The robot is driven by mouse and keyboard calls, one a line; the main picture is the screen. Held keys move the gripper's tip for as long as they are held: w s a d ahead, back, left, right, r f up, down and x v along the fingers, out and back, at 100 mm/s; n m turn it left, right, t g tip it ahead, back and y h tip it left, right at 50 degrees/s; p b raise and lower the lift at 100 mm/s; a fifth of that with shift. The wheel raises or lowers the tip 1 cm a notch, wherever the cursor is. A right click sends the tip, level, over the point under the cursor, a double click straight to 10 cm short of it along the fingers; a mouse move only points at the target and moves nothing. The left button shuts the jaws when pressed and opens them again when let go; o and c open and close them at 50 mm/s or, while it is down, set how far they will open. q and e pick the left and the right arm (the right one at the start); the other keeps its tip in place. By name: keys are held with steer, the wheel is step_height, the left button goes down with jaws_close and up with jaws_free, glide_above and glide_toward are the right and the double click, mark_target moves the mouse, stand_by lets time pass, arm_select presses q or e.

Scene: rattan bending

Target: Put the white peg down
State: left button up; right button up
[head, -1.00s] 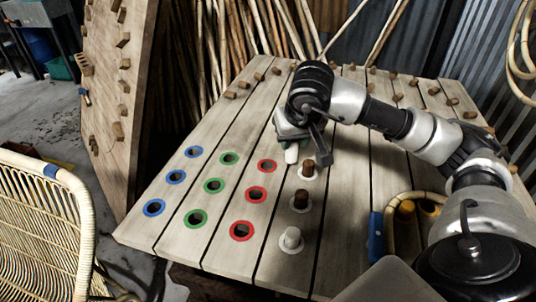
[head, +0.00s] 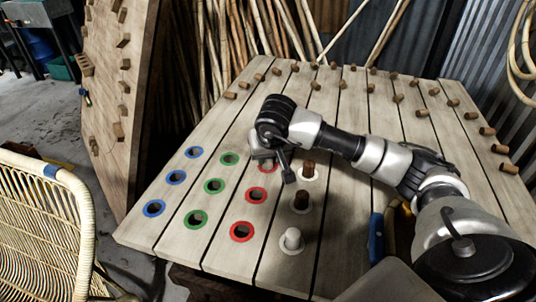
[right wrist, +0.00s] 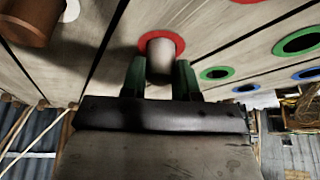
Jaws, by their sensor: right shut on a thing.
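My right gripper (head: 264,157) is over the far red-ringed hole (head: 267,169) in the plank table. In the right wrist view its two green fingers (right wrist: 160,77) are shut on a white peg (right wrist: 160,60). The peg's end overlaps the red ring (right wrist: 179,43); I cannot tell how deep it sits in the hole. In the head view the gripper hides this peg. Another white peg (head: 291,238) stands upright in the near white-ringed spot. My left gripper is not in view.
The nearer red, green (head: 196,218) and blue (head: 154,208) holes look empty. Several wooden blocks line the table's far and right sides. A rattan chair (head: 45,210) stands left.

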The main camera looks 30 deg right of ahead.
steer(key=shift+f, duration=0.1)
steer(key=o, duration=0.9)
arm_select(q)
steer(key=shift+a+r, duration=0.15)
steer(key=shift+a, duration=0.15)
arm_select(e)
steer(key=shift+r, duration=0.4)
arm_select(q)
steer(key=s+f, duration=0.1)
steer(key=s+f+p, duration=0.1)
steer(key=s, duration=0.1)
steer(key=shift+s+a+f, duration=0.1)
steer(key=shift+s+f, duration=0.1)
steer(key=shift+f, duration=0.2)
arm_select(e)
steer(key=v, duration=1.1)
steer(key=shift+r, duration=0.25)
steer(key=shift+s, duration=0.1)
